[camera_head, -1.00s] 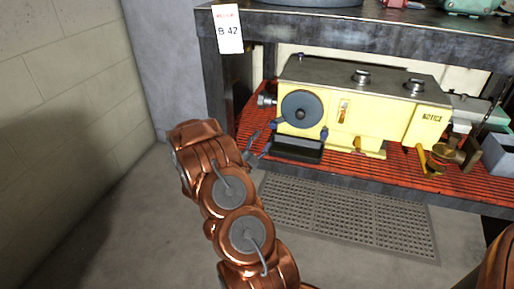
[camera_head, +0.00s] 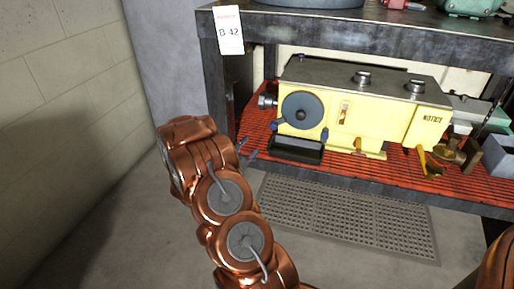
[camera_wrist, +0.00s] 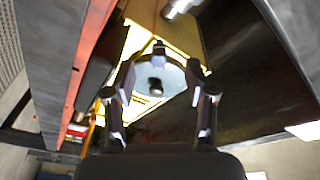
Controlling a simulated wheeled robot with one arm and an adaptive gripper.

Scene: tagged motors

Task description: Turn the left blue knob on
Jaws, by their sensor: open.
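The yellow machine (camera_head: 365,115) stands on the red slatted shelf, with a large grey disc (camera_head: 302,110) on its front. The left blue knob (camera_head: 278,123) is at the disc's lower left, and the right blue knob (camera_head: 324,134) is at its lower right. In the wrist view my open gripper (camera_wrist: 160,68) frames the disc (camera_wrist: 176,77). Nothing is held.
A black tray (camera_head: 296,150) sits below the disc. A metal cylinder (camera_head: 265,100) sticks out at the machine's left. The shelf's metal post (camera_head: 217,80) stands left of it. A yellow-handled brass part (camera_head: 445,155) lies to the right. The floor in front has a grey mat (camera_head: 340,215).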

